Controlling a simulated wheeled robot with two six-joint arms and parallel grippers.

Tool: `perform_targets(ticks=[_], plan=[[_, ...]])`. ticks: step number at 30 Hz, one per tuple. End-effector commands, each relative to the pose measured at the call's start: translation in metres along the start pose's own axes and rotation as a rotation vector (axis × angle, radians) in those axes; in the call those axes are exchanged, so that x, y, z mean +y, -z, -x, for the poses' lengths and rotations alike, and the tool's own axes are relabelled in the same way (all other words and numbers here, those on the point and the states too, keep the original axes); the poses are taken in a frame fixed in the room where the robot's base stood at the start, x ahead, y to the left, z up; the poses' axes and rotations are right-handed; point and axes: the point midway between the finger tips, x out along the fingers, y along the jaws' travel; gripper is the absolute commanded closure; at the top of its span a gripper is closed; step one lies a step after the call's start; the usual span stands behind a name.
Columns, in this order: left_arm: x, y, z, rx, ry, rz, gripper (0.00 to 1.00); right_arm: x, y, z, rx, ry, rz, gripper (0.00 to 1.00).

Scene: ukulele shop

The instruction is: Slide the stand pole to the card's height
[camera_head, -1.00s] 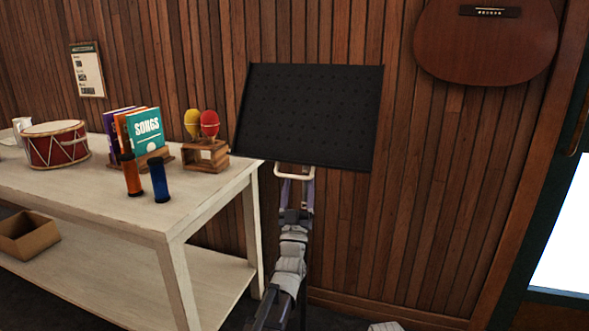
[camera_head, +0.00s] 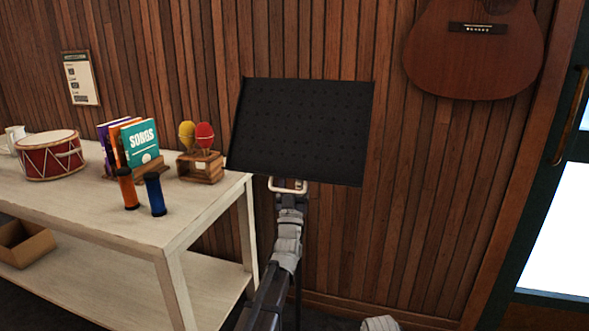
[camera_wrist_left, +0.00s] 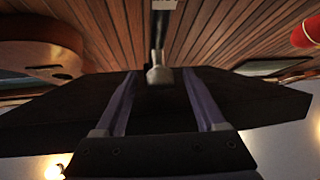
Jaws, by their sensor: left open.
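The black music stand's desk (camera_head: 300,130) is tilted in front of the wall, with a pale loop (camera_head: 288,186) at its lower edge. A framed card (camera_head: 80,78) with small print hangs on the wall at far left. My left gripper (camera_head: 288,200) is just below the loop, its fingers mostly hidden in the head view. In the left wrist view its two purple fingers (camera_wrist_left: 160,95) are spread apart under the dark desk (camera_wrist_left: 75,115). The grey stand pole (camera_wrist_left: 158,73) shows between them, apart from both. My right gripper is out of view.
A white table (camera_head: 95,215) stands left of the stand, holding a drum (camera_head: 50,157), books (camera_head: 140,143), two shakers (camera_head: 155,193) and maracas on a wooden block (camera_head: 200,168). A guitar (camera_head: 474,55) hangs at upper right. A door (camera_head: 560,220) is at right.

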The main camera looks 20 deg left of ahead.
Motion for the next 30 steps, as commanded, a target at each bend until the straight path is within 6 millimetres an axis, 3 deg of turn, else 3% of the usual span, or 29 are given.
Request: perform_targets(ticks=[3,22,30], plan=[[-0.0001,-0.0002,0.0009,0.0,0.0,0.0,0.29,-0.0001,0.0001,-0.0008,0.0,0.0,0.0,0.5],[-0.0001,-0.0001,0.0009,0.0,0.0,0.0,1.0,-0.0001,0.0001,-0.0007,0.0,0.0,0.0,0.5],[-0.0001,-0.0001,0.0009,0.0,0.0,0.0,1.0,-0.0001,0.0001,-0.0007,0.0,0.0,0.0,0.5]])
